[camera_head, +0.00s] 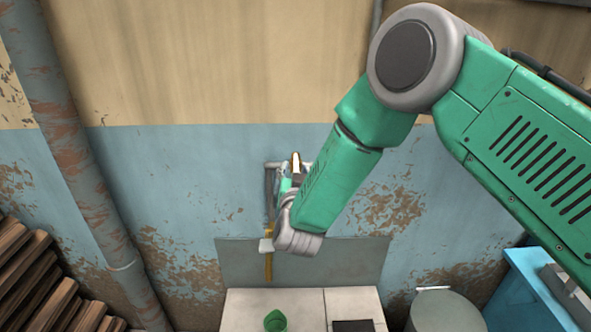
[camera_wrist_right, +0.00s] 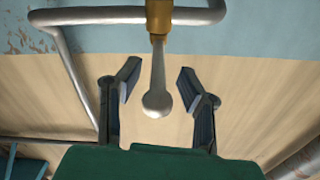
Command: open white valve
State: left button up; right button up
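The white valve shows in the right wrist view as a pale lever (camera_wrist_right: 157,72) with a rounded end, attached to a brass fitting (camera_wrist_right: 157,16). My right gripper (camera_wrist_right: 159,84) is open, with one finger on each side of the lever and visible gaps between the fingers and the lever. In the head view my right arm reaches in from the right to a thin pipe (camera_head: 269,190) on the wall. There the arm hides much of the gripper, and the valve cannot be made out clearly. My left gripper is not in view.
A green cup (camera_head: 275,321) stands on a white tiled counter (camera_head: 240,305) below the pipe. A large rusty pipe (camera_head: 75,150) and stacked wood (camera_head: 35,275) are at the left. A grey round container (camera_head: 445,312) and a blue box (camera_head: 525,295) are at the right.

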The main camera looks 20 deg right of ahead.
jog(key=shift+a, duration=0.2)
jog(key=shift+d, duration=0.2)
grip_shut()
jog(key=shift+d, duration=0.25)
